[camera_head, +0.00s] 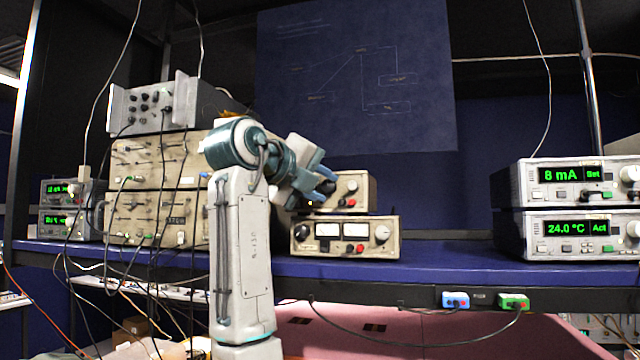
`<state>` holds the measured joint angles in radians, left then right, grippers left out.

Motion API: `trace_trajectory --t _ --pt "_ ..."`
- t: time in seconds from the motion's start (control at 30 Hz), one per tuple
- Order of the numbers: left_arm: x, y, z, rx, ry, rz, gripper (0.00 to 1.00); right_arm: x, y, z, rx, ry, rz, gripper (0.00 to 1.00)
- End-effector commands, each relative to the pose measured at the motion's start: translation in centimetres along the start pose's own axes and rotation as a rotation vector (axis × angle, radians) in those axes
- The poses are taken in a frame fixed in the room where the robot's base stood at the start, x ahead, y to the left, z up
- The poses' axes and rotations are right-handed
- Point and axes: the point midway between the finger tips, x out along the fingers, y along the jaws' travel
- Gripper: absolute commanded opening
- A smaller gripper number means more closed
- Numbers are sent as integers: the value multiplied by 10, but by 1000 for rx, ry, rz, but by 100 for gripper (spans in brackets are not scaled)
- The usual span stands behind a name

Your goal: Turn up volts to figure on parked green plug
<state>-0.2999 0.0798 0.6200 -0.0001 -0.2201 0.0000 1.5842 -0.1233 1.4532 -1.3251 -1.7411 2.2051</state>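A green plug (513,301) sits on the front edge of the blue bench, right of a blue plug (455,300). Any figure on it is too small to read. Two beige supply units are stacked mid-bench. The lower unit (345,250) shows two meters and a pale knob (381,232) at its right. The upper unit (365,192) is partly hidden by my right arm, with a knob (352,185) showing. My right gripper (325,190) is in front of the upper unit's left part. I cannot tell whether its fingers touch anything. My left gripper is not in view.
Two units at the right read 8 mA (562,175) and 24.0 °C (562,228). Large beige racks (150,215) with hanging cables stand left of my arm. A black cable (400,343) loops below the bench edge. The blue bench top (450,262) is clear between the stacks.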

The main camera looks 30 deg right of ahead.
Motion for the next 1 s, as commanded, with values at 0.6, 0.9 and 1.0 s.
trace_trajectory --t 0.6,0.9,1.0 --pt "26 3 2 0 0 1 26 -50 4 -1 0 -8 0 32" --pt "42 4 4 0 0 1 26 -99 2 -1 0 -3 -1 32" --pt "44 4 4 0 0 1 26 -106 1 0 0 -3 -1 32"
